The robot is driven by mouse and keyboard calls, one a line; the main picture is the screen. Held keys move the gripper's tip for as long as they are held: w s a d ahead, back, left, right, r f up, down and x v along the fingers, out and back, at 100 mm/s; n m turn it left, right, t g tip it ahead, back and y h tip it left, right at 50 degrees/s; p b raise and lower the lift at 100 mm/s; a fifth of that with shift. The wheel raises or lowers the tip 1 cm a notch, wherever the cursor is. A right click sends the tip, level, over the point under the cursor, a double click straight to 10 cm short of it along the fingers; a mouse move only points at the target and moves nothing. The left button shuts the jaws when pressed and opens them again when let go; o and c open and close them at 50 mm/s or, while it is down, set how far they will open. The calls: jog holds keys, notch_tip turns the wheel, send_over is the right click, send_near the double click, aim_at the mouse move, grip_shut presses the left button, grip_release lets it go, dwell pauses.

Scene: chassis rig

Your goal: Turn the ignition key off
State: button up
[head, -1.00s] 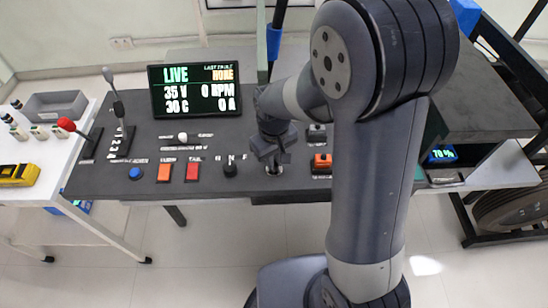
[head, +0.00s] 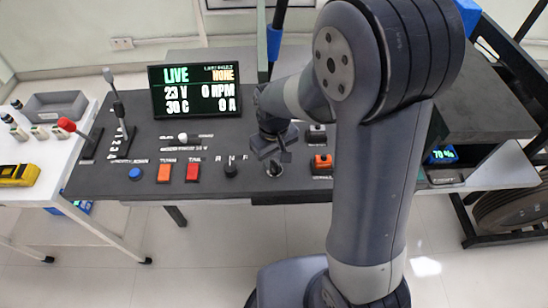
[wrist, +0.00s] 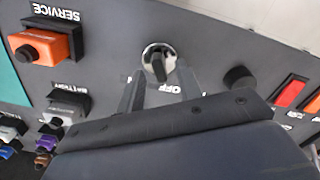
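The ignition key (wrist: 158,65) is a dark grip in a round silver switch on the dark console. In the wrist view its grip lies nearly in line with the OFF label (wrist: 172,88), slightly tilted. In the head view the switch (head: 275,169) shows just below my gripper (head: 271,150). My gripper also shows in the wrist view (wrist: 160,92), its two fingers apart with the key beyond and between their tips. It looks clear of the key. The display (head: 195,90) reads LIVE, 23 V, 0 RPM, 0 A.
A black knob (head: 230,170), red button (head: 193,172), orange button (head: 164,172) and blue button (head: 135,173) line the front edge. Levers stand at the left.

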aim_at(274, 162)
notch_tip(274, 162, up, 10)
jog(key=shift+r, duration=0.15)
dwell(0.4)
notch_tip(274, 162, down, 11)
jog(key=shift+r, duration=0.1)
dwell(0.3)
dwell(0.5)
